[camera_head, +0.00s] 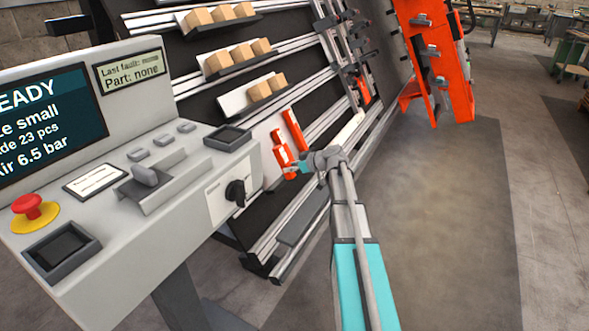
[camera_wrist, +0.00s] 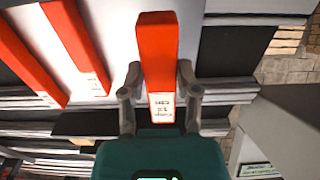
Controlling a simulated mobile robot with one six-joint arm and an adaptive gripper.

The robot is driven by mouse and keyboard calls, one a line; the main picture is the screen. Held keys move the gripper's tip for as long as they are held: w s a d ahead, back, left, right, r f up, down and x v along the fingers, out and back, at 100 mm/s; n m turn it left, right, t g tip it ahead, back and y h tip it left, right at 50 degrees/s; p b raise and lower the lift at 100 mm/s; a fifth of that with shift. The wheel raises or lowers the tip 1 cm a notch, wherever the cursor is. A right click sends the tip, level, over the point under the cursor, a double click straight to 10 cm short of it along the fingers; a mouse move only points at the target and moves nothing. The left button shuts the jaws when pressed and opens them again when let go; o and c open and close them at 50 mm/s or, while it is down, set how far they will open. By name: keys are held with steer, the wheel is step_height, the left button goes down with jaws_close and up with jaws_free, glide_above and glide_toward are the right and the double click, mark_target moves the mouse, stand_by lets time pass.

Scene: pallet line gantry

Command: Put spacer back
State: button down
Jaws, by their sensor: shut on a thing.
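My gripper (camera_wrist: 159,74) is shut on an orange-red spacer (camera_wrist: 157,42). The spacer is a straight bar with a white printed label at its near end, between my two fingers in the wrist view. Two similar orange-red bars (camera_wrist: 77,45) (camera_wrist: 28,62) lie side by side on a pale panel at the left of the wrist view. In the head view my gripper (camera_head: 296,167) is in front of the lower rack, beside orange-red pieces (camera_head: 281,152). Another orange-red bar (camera_head: 293,132) is just behind. Whether the held spacer touches the panel cannot be told.
A grey control console (camera_head: 150,180) with a red stop button (camera_head: 33,206) stands close at the left. The sloped rack (camera_head: 207,67) carries wooden blocks (camera_head: 219,62) on its shelves. An orange fixture (camera_head: 438,60) stands at the upper right.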

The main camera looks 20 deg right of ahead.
mark_target(269, 172)
steer(key=shift+b+x, duration=1.55)
steer(key=shift+x, duration=1.95)
steer(key=shift+w+a+f, duration=0.15)
steer(key=shift+w+a, duration=0.05)
steer(key=shift+s+d+f+b, duration=0.1)
steer(key=shift+f+b, duration=0.15)
steer(key=shift+b, duration=0.15)
steer(key=shift+c, duration=1.3)
jaws_free()
